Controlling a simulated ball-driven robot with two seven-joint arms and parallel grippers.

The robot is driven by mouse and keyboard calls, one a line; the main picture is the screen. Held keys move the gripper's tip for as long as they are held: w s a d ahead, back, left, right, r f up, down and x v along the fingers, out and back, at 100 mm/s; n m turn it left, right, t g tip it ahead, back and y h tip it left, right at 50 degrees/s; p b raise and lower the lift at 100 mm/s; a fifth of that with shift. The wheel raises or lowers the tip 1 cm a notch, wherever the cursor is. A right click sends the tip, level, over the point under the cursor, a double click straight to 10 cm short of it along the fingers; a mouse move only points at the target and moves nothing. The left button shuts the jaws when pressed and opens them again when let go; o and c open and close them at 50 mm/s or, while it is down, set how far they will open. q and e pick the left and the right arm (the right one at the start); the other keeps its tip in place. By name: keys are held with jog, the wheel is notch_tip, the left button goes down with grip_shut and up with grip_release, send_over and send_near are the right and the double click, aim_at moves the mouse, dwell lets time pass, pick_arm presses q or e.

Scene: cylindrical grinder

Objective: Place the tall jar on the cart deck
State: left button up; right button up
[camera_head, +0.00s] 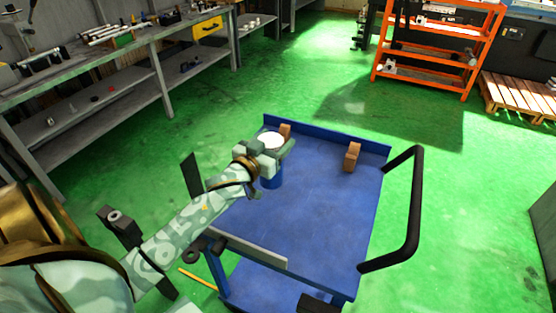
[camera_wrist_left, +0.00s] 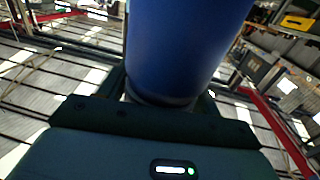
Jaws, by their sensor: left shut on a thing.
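The tall jar (camera_head: 271,181) is blue with a white top, and it stands roughly upright at the far left part of the blue cart deck (camera_head: 315,220). My left gripper (camera_head: 268,160) is shut on the jar and covers its middle. The jar's blue side (camera_wrist_left: 185,45) fills the upper middle of the left wrist view. I cannot tell whether its base touches the deck or is just above it. My right gripper is not in view.
Two brown blocks, one at the right (camera_head: 352,157) and one behind the jar (camera_head: 286,131), are on the deck. A black handle (camera_head: 416,210) rises at the cart's right. A grey workbench (camera_head: 110,65) and an orange shelf (camera_head: 435,50) stand beyond. The deck's middle is clear.

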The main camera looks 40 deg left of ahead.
pick_arm(q)
notch_tip(320, 180, down, 6)
jog(key=w+a+b, duration=0.1)
jog(key=w+b, duration=0.1)
jog(key=b, duration=0.1)
jog(key=shift+w+f, duration=0.2)
jog(key=shift+r, duration=0.2)
jog(key=shift+c, duration=0.7)
jog(key=o, duration=1.2)
jog(key=shift+f, duration=0.2)
jog(key=shift+o, duration=1.4)
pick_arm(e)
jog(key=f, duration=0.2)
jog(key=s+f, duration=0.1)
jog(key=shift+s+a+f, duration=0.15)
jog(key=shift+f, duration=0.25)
pick_arm(q)
jog(key=shift+r, duration=0.15)
jog(key=s, duration=0.2)
jog(key=s+p, duration=0.1)
jog(key=s, duration=0.3)
jog(key=shift+s+d+r+p, duration=0.1)
jog(key=shift+s+d+p, duration=0.15)
jog(key=shift+s+p, duration=0.1)
jog(key=shift+s, duration=0.45)
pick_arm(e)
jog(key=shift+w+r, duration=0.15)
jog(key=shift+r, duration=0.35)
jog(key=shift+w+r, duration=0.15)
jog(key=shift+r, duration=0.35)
